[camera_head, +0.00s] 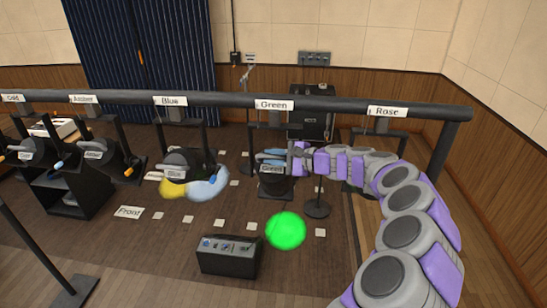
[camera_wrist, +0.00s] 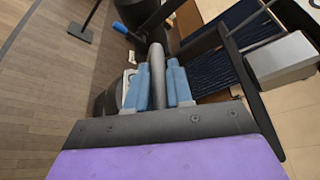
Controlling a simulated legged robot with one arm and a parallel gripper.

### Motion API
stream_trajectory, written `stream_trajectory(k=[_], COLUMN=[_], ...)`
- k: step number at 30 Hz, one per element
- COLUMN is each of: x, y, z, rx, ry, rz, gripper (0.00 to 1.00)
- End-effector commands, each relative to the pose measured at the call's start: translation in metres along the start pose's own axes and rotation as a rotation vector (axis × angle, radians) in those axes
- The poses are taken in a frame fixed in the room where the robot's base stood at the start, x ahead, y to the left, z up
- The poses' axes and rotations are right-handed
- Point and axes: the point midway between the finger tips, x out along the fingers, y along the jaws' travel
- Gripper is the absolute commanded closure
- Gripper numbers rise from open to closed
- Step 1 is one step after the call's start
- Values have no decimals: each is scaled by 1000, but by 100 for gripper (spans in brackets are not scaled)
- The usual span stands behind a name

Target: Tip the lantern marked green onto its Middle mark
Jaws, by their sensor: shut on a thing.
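The green lantern (camera_head: 273,184) hangs under the bar below the "Green" sign (camera_head: 274,104) and carries a small "Green" label. My gripper (camera_head: 270,155) reaches it from the right. In the wrist view my gripper (camera_wrist: 158,75) has its blue fingers on both sides of a grey bar-shaped handle (camera_wrist: 156,55) and is shut on it. A round green light spot (camera_head: 286,231) lies on the floor in front of the lantern. Small white floor marks lie around it. I cannot tell which one is the Middle mark; a card reading "Front" (camera_head: 129,212) lies at the left.
The blue lantern (camera_head: 187,166) hangs to the left, with amber and cold lanterns beyond it. The "Rose" sign (camera_head: 387,112) is to the right, behind my arm. A black box (camera_head: 229,257) stands left of the green spot. A stand with a round base (camera_head: 317,208) is close by.

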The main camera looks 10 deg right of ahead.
Motion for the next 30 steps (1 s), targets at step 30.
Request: stream_trajectory(k=[30], x=[0], y=[31], z=[2], rx=[1], ry=[-2], rz=[3], gripper=[78])
